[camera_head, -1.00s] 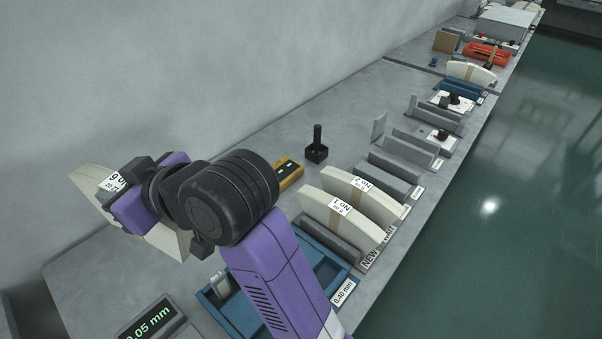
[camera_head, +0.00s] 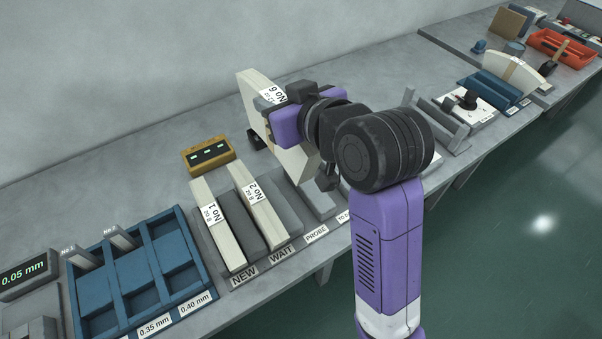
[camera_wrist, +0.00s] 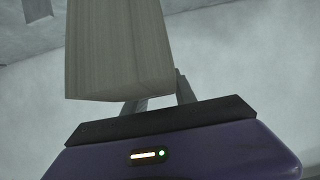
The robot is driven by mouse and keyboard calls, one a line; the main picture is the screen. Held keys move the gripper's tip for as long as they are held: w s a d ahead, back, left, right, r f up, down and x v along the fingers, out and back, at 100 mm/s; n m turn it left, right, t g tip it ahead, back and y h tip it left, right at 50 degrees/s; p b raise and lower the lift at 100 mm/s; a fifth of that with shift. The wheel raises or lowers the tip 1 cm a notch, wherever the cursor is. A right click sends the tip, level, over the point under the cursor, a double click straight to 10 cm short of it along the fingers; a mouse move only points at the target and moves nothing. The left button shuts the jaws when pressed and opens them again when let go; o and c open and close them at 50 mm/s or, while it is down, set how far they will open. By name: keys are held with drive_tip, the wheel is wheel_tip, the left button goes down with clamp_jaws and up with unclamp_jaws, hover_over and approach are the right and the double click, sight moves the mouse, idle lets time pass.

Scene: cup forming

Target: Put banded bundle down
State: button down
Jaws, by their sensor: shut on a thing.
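My gripper (camera_head: 283,115) is shut on a cream banded bundle labelled No 6 (camera_head: 254,92), in the upper middle of the head view. The bundle is held upright and tilted, above the bench behind the PROBE place. My arm hides part of it. In the wrist view the bundle's pale layered face (camera_wrist: 118,50) fills the upper middle, between the fingers. Two other cream bundles, No 1 (camera_head: 222,240) and No 2 (camera_head: 264,215), stand in grey slots at the NEW and WAIT labels.
A blue tray (camera_head: 128,325) with compartments lies at the front left, beside a 0.05 mm display (camera_head: 24,275). A yellow box with green lights (camera_head: 208,155) stands behind the bundles. Grey slots (camera_head: 440,125) and a blue rack holding a bundle (camera_head: 493,92) lie to the right.

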drive_tip(key=f, duration=0.1)
drive_tip(key=d+f, duration=0.2)
drive_tip(key=f, duration=0.1)
wheel_tip(320, 180, down, 15)
drive_tip(key=shift+r, duration=0.15)
idle(0.4)
drive_tip(key=c, duration=1)
unclamp_jaws()
drive_tip(key=shift+f, duration=0.3)
drive_tip(key=shift+r, duration=0.1)
